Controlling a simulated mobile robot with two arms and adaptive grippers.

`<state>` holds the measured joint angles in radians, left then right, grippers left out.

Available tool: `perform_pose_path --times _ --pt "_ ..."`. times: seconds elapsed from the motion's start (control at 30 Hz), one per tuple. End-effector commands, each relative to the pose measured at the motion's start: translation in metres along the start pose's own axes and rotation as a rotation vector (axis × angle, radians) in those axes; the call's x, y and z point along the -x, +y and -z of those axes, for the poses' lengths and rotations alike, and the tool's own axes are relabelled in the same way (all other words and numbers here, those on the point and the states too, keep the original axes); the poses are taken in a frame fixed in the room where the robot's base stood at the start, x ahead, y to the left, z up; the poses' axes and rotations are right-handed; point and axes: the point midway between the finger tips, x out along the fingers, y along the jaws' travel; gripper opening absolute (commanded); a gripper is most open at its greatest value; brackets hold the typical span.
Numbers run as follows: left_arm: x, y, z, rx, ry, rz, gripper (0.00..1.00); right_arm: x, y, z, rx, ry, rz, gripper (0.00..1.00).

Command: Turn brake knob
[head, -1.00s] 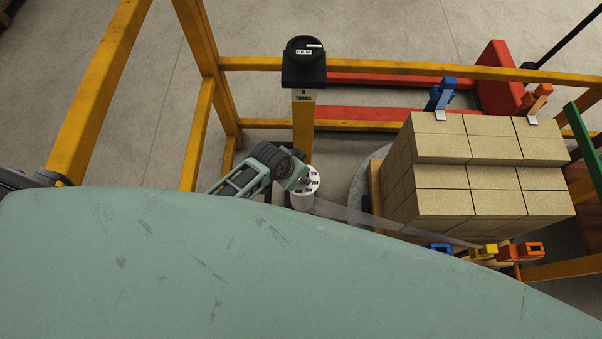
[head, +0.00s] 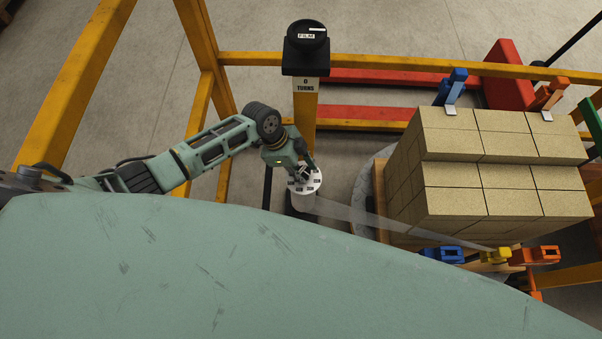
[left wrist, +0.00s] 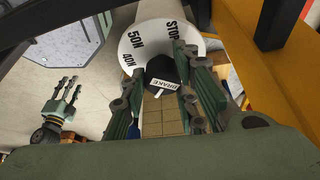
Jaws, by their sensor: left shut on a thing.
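The brake knob (left wrist: 160,72) is a dark knob with a BRAKE label and a small white pointer. It sits in the middle of a white dial ring (left wrist: 138,42), where 50N, 40N and STOP can be read. The dial (head: 316,182) also shows in the head view, on top of a pale roll. My left gripper (head: 306,172) is down on it from above. In the left wrist view its fingers (left wrist: 162,98) are shut on the knob's two sides. My right gripper (left wrist: 62,104) shows at the left there, fingers apart and empty.
A post with a black FILM knob (head: 306,36) and a 0 TURNS label stands behind the dial. A translucent film strip (head: 385,222) runs from the roll towards stacked tan bricks (head: 450,170). Yellow rails (head: 380,63) frame the area. Coloured clamps (head: 495,256) sit near the stack.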

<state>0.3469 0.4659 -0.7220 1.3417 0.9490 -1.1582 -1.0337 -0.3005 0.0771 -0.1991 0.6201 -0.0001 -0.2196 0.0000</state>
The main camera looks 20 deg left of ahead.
Motion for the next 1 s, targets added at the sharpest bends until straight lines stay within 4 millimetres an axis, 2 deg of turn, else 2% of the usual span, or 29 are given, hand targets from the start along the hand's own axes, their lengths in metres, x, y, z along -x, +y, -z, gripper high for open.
perform_pose_path --times 0.03,0.4,0.7,1.0 --pt "-0.008 0.006 -0.002 -0.041 -0.002 -0.034 0.01 -0.011 0.0 -0.001 0.0 0.0 0.0 0.4" --pt "-0.007 0.004 -0.003 -0.318 -0.012 -0.152 0.01 -0.041 0.0 -0.003 0.001 0.0 0.0 0.4" --pt "-0.005 0.004 -0.004 -0.445 -0.017 -0.207 0.01 -0.053 0.001 -0.004 0.002 0.0 -0.002 0.4" --pt "-0.003 0.004 -0.004 -0.482 -0.019 -0.225 0.01 -0.056 0.003 -0.005 0.003 0.0 -0.004 0.4"
